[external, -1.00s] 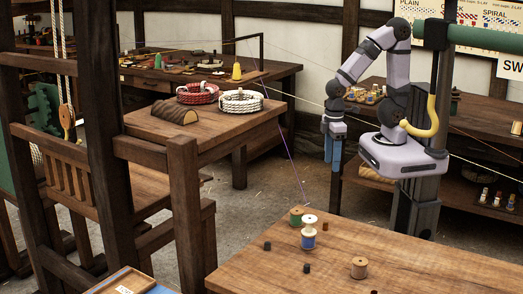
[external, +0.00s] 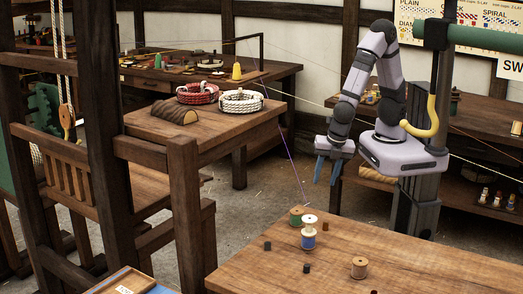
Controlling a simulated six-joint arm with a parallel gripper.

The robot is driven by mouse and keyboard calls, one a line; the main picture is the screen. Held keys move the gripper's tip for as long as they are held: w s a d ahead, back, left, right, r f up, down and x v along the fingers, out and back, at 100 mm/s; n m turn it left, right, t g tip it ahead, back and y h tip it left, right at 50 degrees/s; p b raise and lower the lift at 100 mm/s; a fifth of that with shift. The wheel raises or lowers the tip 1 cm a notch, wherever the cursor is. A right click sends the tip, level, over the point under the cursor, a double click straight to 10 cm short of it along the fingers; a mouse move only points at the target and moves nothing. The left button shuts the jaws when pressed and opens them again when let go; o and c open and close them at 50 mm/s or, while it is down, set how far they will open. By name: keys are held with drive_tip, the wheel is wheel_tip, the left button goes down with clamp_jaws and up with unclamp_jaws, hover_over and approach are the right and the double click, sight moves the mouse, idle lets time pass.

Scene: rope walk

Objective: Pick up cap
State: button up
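My gripper (external: 328,172) hangs in the air beyond the far edge of the front wooden table. Its two blue fingers point down and are apart, with nothing seen between them. Small dark pieces lie on the table: one on the left (external: 267,245), one near the middle (external: 307,268), and a brown one (external: 325,227) near the spools. Another is partly cut off at the bottom edge. I cannot tell which of these, if any, is the cap. My gripper is apart from all of them.
A green spool (external: 296,216) stands beside a blue and cream spool (external: 308,236) on the front table (external: 430,275). A tan spool (external: 359,267) stands to the right. A purple thread (external: 293,165) runs down to the table, left of my gripper. The table's right side is clear.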

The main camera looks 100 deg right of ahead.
sight(326, 224)
drive_tip(key=a+f+n+t, duration=0.3)
drive_tip(key=a+f+n, duration=0.1)
drive_tip(key=a+n, duration=0.95)
drive_tip(key=shift+n+g, duration=0.25)
drive_tip(key=shift+g, duration=0.05)
drive_tip(key=shift+d+b+x, duration=0.2)
drive_tip(key=shift+b+x, duration=0.1)
drive_tip(key=shift+x, duration=1.5)
drive_tip(key=shift+d+b+x, duration=0.15)
drive_tip(key=shift+b+x, duration=0.15)
drive_tip(key=shift+x, duration=1.5)
drive_tip(key=shift+r, duration=0.1)
clamp_jaws()
